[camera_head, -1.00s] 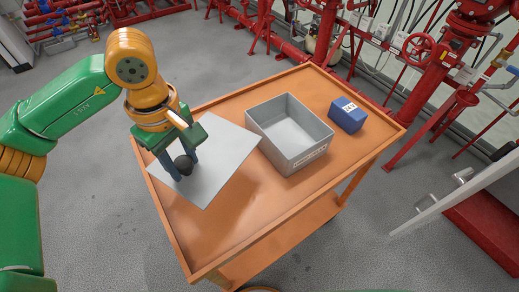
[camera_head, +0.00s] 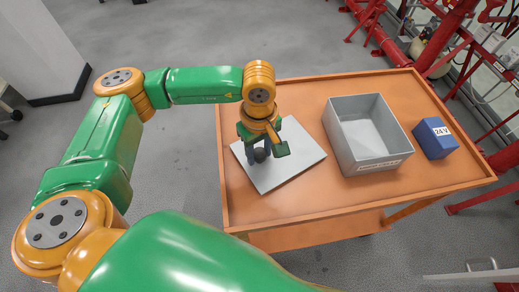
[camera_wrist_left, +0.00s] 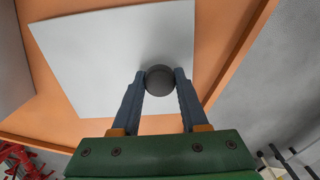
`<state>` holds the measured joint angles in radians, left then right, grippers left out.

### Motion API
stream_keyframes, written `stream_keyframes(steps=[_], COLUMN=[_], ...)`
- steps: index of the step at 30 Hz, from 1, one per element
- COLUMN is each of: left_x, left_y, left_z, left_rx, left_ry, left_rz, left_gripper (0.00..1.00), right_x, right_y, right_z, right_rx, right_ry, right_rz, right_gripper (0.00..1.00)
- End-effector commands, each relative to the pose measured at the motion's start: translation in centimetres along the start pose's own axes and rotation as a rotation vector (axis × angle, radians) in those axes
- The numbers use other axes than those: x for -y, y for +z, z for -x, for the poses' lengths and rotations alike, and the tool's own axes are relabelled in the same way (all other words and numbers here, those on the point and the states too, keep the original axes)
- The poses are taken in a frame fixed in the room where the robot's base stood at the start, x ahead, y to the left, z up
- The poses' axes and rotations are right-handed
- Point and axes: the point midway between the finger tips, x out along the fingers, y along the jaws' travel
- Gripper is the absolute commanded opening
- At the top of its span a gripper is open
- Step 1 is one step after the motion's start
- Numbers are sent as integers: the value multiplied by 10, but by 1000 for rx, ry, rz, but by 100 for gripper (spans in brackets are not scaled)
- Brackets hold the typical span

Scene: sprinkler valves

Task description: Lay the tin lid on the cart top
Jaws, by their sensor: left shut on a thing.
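The tin lid is a flat pale grey square plate (camera_head: 290,168) with a dark round knob (camera_head: 261,155) on it. It is at the left part of the orange cart top (camera_head: 290,206). My left gripper (camera_head: 260,150) is above the lid, shut on the knob. In the left wrist view the knob (camera_wrist_left: 160,79) sits between the two blue fingers, with the lid (camera_wrist_left: 100,50) beyond it. The lid looks flat and close to the cart top; I cannot tell whether it touches. My right gripper is not in view.
An open grey bin (camera_head: 372,165) with a label stands on the cart, right of the lid. A blue box marked 24 V (camera_head: 434,138) stands at the cart's right end. Red pipework (camera_head: 450,40) is behind on the right. The front cart strip is bare.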

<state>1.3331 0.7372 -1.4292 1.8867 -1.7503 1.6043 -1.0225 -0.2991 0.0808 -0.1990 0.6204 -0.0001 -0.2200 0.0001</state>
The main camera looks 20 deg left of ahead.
Motion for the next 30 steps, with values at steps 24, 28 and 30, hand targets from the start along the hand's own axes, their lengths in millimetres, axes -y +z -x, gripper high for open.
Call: stream_keyframes(steps=[24,28,30], left_x=[-1,-1,0], left_y=[0,0,0], left_z=[79,107,115], left_rx=[-3,-1,-1], left_ry=[6,4,2], left_rz=[-1,0,-1], left_gripper=[74,74,74], right_x=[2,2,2], right_y=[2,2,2], right_z=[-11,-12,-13], right_rx=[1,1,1], right_ry=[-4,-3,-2], right_rz=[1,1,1], right_gripper=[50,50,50])
